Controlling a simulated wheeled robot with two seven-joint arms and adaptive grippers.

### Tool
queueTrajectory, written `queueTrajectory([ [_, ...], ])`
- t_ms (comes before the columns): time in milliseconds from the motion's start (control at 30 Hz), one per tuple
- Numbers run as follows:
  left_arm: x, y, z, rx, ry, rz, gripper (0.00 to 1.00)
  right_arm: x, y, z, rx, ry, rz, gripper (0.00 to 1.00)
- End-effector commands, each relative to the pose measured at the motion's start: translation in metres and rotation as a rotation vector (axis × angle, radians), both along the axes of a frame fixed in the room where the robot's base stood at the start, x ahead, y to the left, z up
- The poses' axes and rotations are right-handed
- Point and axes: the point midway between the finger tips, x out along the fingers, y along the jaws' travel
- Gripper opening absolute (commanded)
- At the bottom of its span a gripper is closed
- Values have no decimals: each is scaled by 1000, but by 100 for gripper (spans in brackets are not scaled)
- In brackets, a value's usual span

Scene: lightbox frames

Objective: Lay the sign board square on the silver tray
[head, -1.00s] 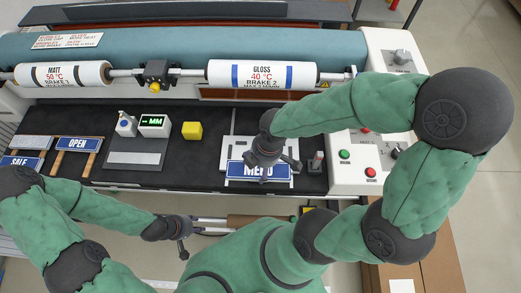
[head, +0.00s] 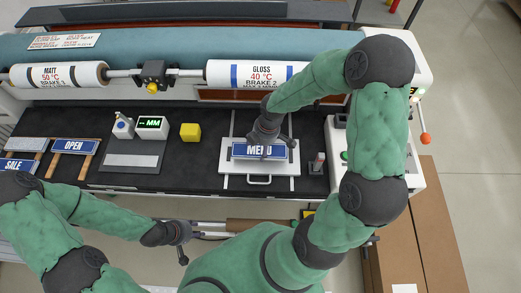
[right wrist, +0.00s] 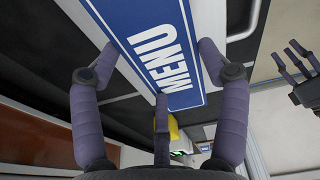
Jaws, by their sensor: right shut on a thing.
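The sign board (head: 240,151) is blue with white MENU lettering. It is over the silver tray (head: 284,180), towards its far half, its long edges roughly in line with the tray's. I cannot tell whether it touches the tray. My right gripper (head: 267,145) is shut on the sign board and covers part of its face. In the right wrist view the sign board (right wrist: 165,55) runs between the gripper's fingers (right wrist: 160,75). The tray's front handle shows below the sign. My left gripper (head: 183,253) is empty in front of the bench, its fingers apart.
OPEN (head: 74,146) and SALE (head: 18,166) signs lie at the left. A grey plate (head: 132,160), a display box (head: 152,127) and a yellow block (head: 190,131) stand left of the tray. A small switch-like item (head: 317,163) is close on its right. Rollers (head: 262,74) run behind.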

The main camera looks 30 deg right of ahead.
Motion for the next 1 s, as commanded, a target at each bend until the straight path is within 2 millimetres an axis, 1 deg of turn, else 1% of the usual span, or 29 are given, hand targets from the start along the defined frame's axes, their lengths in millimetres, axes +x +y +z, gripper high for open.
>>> queueTrajectory([
  [33,0,0,-5,0,0,0,40,-3,1,-12,1,7,1,35],
  [100,0,0,-8,0,0,0,40,-2,1,-22,1,6,1,35],
  [167,0,0,-10,0,0,0,40,-2,1,-27,1,5,1,35],
  [400,0,0,-8,0,0,0,40,-2,1,-26,1,2,0,35],
  [567,0,0,-12,0,0,0,40,-2,1,-31,1,3,0,34],
  [600,0,0,-11,0,0,0,40,-2,1,-30,1,3,0,84],
  [667,0,0,-11,0,0,0,40,-2,1,-30,1,3,0,99],
  [1000,0,0,-11,0,0,0,40,-2,1,-29,1,3,0,99],
])
